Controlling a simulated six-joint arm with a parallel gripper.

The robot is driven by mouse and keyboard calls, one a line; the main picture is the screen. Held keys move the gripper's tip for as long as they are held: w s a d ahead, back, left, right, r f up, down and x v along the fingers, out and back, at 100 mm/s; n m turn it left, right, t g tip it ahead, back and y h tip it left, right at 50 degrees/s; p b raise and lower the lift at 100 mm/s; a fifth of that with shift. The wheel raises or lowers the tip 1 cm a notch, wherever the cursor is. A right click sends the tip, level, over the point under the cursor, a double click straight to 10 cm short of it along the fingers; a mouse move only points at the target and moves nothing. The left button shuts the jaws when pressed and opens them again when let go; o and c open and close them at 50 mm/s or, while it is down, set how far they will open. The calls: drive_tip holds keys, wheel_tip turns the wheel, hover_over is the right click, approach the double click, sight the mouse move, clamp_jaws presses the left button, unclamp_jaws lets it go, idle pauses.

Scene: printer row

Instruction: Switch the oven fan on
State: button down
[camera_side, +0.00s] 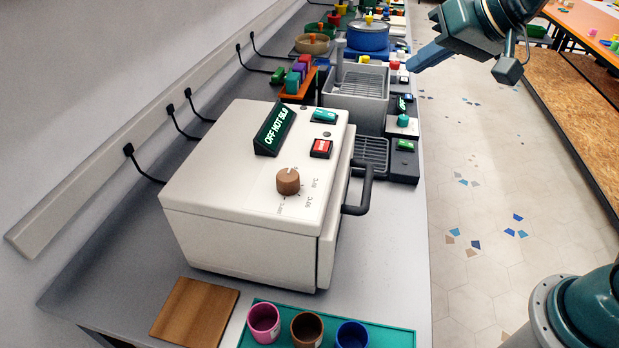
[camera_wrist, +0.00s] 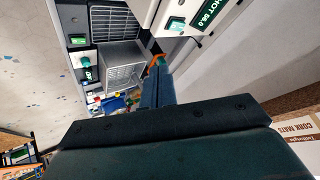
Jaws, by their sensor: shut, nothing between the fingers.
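The oven (camera_side: 225,190) is a white box on the bench in the side view. Its top has a brown dial (camera_side: 288,181) with temperature marks, a red rocker switch (camera_side: 321,148), a teal rocker switch (camera_side: 325,115) and a dark display (camera_side: 275,129) reading OFF and HOT. I cannot tell which switch is the fan's. In the wrist view the teal switch (camera_wrist: 177,25) and part of the display (camera_wrist: 208,14) show at the top. My gripper (camera_side: 411,67) is shut and empty, in the air right of and beyond the oven. Its blue fingers show in the wrist view (camera_wrist: 157,70).
The oven's dark handle (camera_side: 358,195) sticks out on its right. A grey basin (camera_side: 357,100) and small devices stand behind it. A wooden board (camera_side: 195,312) and cups on a teal tray (camera_side: 400,340) lie in front. The floor on the right is open.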

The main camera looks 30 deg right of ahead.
drive_tip(key=m+t+y, duration=0.1)
drive_tip(key=m+y, duration=0.1)
hover_over(325, 114)
drive_tip(key=s+d, duration=0.1)
drive_tip(key=shift+s+d+f, duration=0.1)
drive_tip(key=shift+f, duration=0.2)
drive_tip(key=shift+f, duration=0.15)
drive_tip(key=shift+w+a+f, duration=0.15)
drive_tip(key=shift+f, duration=1.25)
drive_tip(key=shift+w+a+f, duration=0.2)
drive_tip(key=shift+f, duration=1.2)
drive_tip(key=shift+w+a+f, duration=0.15)
drive_tip(key=shift+f, duration=1.25)
drive_tip(key=shift+w+a+f, duration=0.1)
drive_tip(key=shift+f, duration=0.65)
drive_tip(key=shift+r, duration=0.15)
drive_tip(key=shift+r, duration=0.65)
drive_tip(key=shift+r, duration=0.1)
drive_tip(key=shift+s+d+r, duration=0.15)
drive_tip(key=shift+r, duration=0.65)
drive_tip(key=shift+s+d+r, duration=0.1)
drive_tip(key=shift+r, duration=0.7)
drive_tip(key=shift+s+d+r, duration=0.15)
drive_tip(key=shift+r, duration=0.65)
